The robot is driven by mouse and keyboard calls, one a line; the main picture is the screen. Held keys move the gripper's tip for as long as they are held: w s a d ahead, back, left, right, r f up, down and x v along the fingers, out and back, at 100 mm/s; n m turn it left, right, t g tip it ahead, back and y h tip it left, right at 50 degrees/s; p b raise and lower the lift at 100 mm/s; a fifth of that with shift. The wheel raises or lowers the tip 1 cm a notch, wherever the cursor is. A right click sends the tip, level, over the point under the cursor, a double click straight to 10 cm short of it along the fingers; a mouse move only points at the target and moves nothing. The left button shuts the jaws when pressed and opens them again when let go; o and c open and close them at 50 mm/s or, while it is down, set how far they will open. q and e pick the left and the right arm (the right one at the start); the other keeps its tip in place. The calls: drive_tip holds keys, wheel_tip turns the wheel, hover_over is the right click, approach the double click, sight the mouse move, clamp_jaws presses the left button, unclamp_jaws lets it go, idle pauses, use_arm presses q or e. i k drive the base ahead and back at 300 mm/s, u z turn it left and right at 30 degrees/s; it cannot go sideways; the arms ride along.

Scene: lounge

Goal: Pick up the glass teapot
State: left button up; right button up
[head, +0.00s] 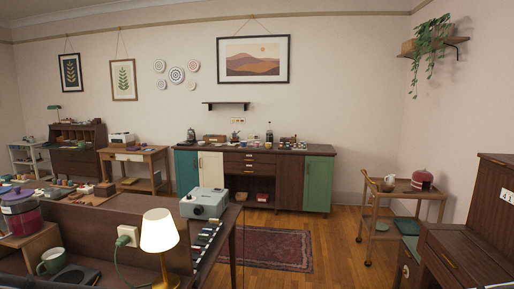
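I cannot make out a glass teapot for certain. Neither of my grippers shows in the head view.
A trolley (405,190) at right carries a red pot (422,180). Wooden floor (340,245) and a rug (270,250) lie clear between them.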

sight(233, 137)
drive_tip(key=z, duration=0.1)
drive_tip(key=i, duration=1.45)
drive_tip(key=z, duration=0.3)
drive_tip(key=i, duration=3.7)
drive_tip(key=u, duration=1.1)
drive_tip(key=i, duration=2.3)
drive_tip(key=u, duration=0.45)
drive_tip(key=i, duration=1.5)
drive_tip(key=z, duration=0.65)
